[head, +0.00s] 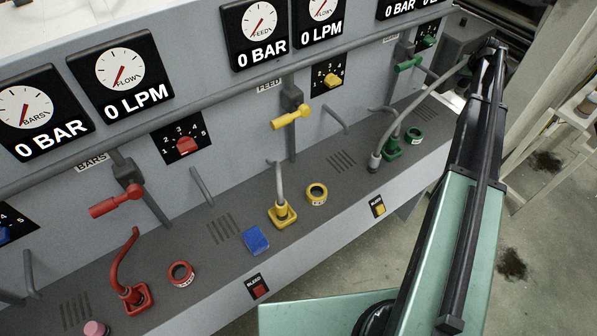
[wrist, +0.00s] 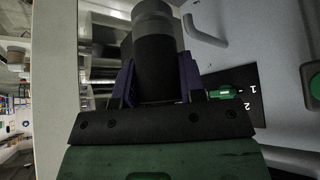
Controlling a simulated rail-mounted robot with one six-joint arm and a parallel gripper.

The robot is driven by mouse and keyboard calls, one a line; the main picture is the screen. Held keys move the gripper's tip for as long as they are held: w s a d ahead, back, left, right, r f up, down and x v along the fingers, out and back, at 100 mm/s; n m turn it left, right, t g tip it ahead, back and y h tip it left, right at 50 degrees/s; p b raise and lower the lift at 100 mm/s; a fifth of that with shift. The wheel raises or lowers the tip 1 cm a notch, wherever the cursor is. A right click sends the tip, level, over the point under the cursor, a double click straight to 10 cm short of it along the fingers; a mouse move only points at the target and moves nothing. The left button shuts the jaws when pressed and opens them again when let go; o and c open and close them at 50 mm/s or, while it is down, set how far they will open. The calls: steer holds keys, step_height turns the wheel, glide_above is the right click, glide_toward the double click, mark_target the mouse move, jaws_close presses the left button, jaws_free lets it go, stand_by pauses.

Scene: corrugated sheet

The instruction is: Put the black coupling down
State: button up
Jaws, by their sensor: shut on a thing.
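The black coupling (wrist: 154,64) stands between the purple fingers of my gripper (wrist: 158,88) in the wrist view. My gripper is shut on it, and a grey collar tops it. In the head view my arm reaches to the upper right, and my gripper (head: 489,52) is small and dark there, so the coupling is hard to make out. A grey hose (head: 424,92) runs from near my gripper down to the shelf beside the green socket (head: 391,150).
A panel with gauges, levers and dials stands behind the sloped grey shelf (head: 335,200). On the shelf are a red ring (head: 181,273), a yellow ring (head: 316,194), a green ring (head: 414,134), a blue block (head: 255,240), a red fitting (head: 134,296) and a yellow fitting (head: 282,213).

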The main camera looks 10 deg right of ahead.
steer(key=shift+s+a+r, duration=0.15)
steer(key=shift+a, duration=0.4)
step_height(320, 180, down, 20)
steer(key=b, duration=2)
steer(key=shift+f, duration=0.2)
steer(key=shift+r, duration=0.25)
steer(key=shift+f, duration=0.15)
steer(key=o, duration=1)
steer(key=shift+r, duration=0.3)
steer(key=p+v, duration=1)
steer(key=v, duration=0.1)
steer(key=shift+s+r, duration=0.25)
steer(key=shift+r, duration=0.05)
